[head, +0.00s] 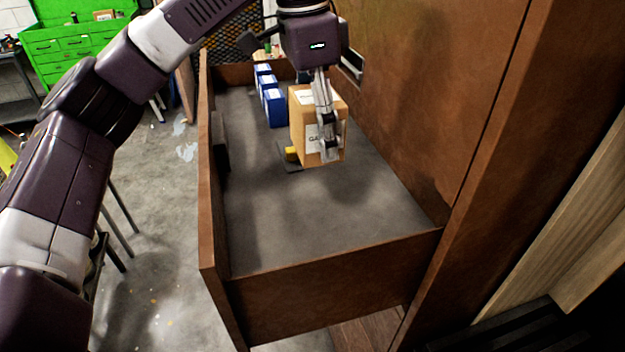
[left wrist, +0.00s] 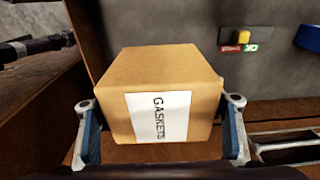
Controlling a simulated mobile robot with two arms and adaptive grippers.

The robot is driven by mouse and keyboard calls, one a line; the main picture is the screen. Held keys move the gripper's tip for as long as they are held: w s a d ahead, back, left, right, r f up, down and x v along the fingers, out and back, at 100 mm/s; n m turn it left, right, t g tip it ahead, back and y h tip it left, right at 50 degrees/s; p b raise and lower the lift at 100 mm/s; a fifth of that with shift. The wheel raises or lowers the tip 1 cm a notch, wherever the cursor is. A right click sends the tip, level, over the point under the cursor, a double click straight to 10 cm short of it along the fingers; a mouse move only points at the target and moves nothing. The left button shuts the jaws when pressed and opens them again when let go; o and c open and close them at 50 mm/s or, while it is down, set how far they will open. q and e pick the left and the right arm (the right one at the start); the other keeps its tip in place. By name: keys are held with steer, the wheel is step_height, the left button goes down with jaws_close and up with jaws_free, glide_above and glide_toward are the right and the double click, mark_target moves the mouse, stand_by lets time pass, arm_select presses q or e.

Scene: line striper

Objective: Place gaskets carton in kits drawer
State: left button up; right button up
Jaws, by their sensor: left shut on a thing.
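The gaskets carton (head: 303,127) is a tan cardboard box with a white label. In the left wrist view the carton (left wrist: 160,75) shows the word GASKETS and sits between both fingers. My left gripper (head: 328,140) is shut on it, inside the outline of the open drawer. The drawer (head: 310,225) has brown wooden walls and a grey floor. The carton looks held over the drawer floor; I cannot tell whether it touches. My right gripper is not in view.
Several blue boxes (head: 274,107) stand at the drawer's far end. A small yellow piece on a dark plate (head: 291,154) is beside the carton. The front of the drawer floor is clear. A brown cabinet side (head: 430,90) rises close on the right. A green tool chest (head: 75,45) stands far left.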

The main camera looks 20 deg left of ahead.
arm_select(q)
steer(key=f, duration=0.4)
steer(key=shift+s+a, duration=0.1)
steer(key=shift+s, duration=0.2)
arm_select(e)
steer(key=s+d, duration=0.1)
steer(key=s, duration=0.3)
arm_select(q)
step_height(320, 180, down, 2)
steer(key=p, duration=0.1)
glide_above(318, 214)
step_height(318, 214, down, 6)
steer(key=shift+a+r, duration=0.1)
steer(key=shift+a, duration=0.05)
steer(key=shift+s+f, duration=0.15)
steer(key=shift+f, duration=0.05)
step_height(318, 214, down, 4)
steer(key=shift+r+p, duration=0.1)
steer(key=shift+p, duration=0.45)
steer(key=o, duration=1.3)
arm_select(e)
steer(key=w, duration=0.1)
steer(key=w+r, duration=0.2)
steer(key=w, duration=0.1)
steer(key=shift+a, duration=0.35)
